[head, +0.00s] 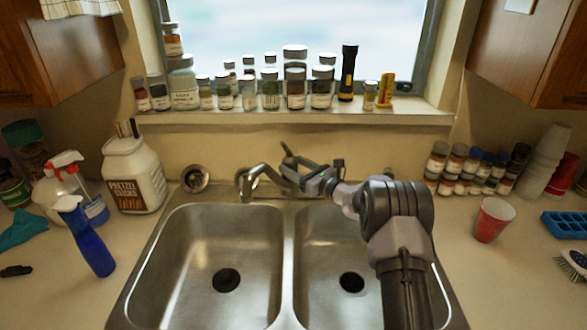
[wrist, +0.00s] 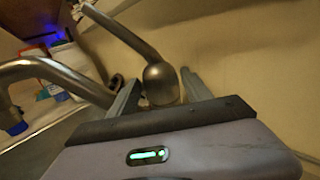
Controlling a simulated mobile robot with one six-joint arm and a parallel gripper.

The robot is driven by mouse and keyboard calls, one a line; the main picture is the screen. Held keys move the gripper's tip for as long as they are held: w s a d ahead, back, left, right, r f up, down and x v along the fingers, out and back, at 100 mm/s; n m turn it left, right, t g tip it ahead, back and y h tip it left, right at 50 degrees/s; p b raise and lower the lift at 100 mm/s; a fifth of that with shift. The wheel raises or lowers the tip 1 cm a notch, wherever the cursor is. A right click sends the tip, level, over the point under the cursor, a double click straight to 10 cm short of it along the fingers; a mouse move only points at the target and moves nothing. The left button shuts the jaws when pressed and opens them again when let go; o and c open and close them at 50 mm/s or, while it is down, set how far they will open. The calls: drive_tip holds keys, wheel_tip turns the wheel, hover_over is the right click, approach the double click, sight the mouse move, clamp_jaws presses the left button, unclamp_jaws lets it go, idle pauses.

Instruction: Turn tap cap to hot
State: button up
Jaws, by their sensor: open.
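The metal tap stands at the back of the sink, and its curved spout (head: 258,175) reaches left in the head view. In the wrist view the rounded tap cap (wrist: 160,83) sits between the two fingers of my gripper (wrist: 156,90), with its lever (wrist: 120,35) reaching up and left. The spout (wrist: 55,70) is on the left there. My gripper (head: 300,174) is open around the cap; I cannot tell whether either finger touches it. In the head view my gripper and arm hide much of the tap body.
The double sink (head: 288,290) lies in front, with empty basins. A white jug (head: 133,178) and spray bottles (head: 88,238) stand left. Several jars (head: 270,90) line the windowsill. Spice jars (head: 460,170) and a red cup (head: 492,220) stand right.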

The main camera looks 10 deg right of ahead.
drive_tip(key=shift+w+a, duration=0.15)
drive_tip(key=shift+w, duration=0.15)
drive_tip(key=c, duration=1.1)
drive_tip(key=shift+a+m+t+h, duration=0.1)
drive_tip(key=shift+m+t+h, duration=0.55)
drive_tip(key=shift+h, duration=0.45)
drive_tip(key=o, duration=1.1)
drive_tip(key=shift+s, duration=0.1)
